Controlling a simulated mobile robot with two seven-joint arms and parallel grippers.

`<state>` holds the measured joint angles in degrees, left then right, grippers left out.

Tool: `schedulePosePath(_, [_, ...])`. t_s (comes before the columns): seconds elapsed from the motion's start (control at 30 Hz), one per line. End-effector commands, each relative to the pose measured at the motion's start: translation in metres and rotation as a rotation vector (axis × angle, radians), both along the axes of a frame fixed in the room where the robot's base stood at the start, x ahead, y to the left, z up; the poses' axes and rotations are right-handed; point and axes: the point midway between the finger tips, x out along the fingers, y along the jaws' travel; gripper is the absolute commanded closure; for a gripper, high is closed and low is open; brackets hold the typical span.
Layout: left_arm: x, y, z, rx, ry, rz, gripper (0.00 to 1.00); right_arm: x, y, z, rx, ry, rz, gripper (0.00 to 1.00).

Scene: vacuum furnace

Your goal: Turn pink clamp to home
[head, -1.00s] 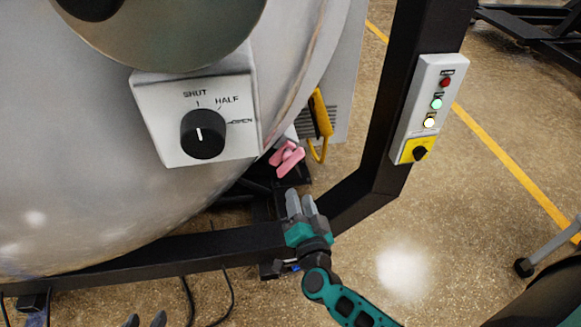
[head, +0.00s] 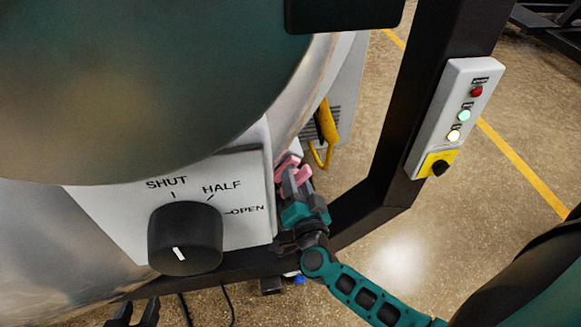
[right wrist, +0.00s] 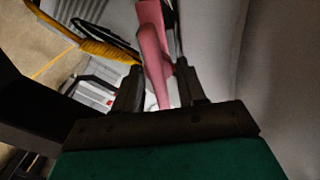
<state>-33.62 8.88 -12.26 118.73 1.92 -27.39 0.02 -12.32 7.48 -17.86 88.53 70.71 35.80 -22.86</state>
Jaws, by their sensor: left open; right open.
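The pink clamp (head: 288,166) sits on the right side of the furnace, beside the white dial panel, partly hidden by my right gripper. My right gripper (head: 297,182) is at the clamp with its fingers open. In the right wrist view the pink clamp (right wrist: 152,50) stands between the two open fingers; I cannot tell whether they touch it. My left gripper (head: 134,312) is open and empty at the bottom left, with only its tips in view, well away from the clamp.
A black dial (head: 186,238) marked SHUT, HALF and OPEN is on the white panel (head: 110,215). A large round disc (head: 130,90) overhangs it. A yellow hook-like handle (head: 327,125) is behind the clamp. A black frame post (head: 405,120) carries a control box (head: 455,115) at right.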

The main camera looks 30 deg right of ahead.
Motion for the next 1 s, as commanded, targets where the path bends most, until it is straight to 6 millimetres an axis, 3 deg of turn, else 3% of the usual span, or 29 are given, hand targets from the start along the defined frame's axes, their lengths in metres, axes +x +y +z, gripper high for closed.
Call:
schedulePosePath(0.4, [-0.0034,-0.0018,-0.0048,-0.005,0.011,0.002,0.57,-0.0002,-0.0003,-0.0005,0.000,0.000,0.000,0.60])
schedulePosePath(0.8, [-0.0038,-0.0023,-0.0053,-0.008,0.011,0.004,0.57,0.0001,0.0005,-0.0001,0.000,-0.001,0.002,0.98])
schedulePosePath(1.0, [-0.0038,-0.0022,-0.0053,-0.007,0.011,0.004,0.57,0.0005,0.0013,0.0008,0.000,-0.003,0.003,1.00])
